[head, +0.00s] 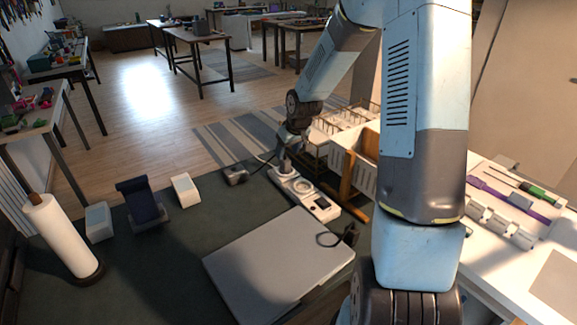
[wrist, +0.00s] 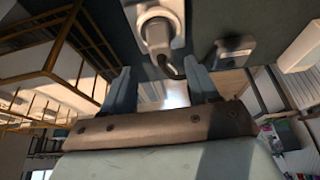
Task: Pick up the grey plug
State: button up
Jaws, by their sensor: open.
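The grey plug (head: 283,165) stands upright at the far end of a white power strip (head: 331,213) on the dark green table mat. It also shows in the wrist view (wrist: 157,38), where it appears seated in a round socket, with a dark cord curving from it. My gripper (head: 296,137) is just above the plug in the head view, its fingertips small and partly unclear. In the wrist view my gripper (wrist: 160,82) has its two fingers apart with nothing held between them. The plug lies beyond the fingertips there, roughly centred across the gap.
A small dark grey device (head: 236,175) lies left of the strip. A wooden-framed rack (head: 352,178) stands close on the right.

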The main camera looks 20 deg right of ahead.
aim_at(285, 158)
jog(key=shift+x, duration=2.7)
grip_shut()
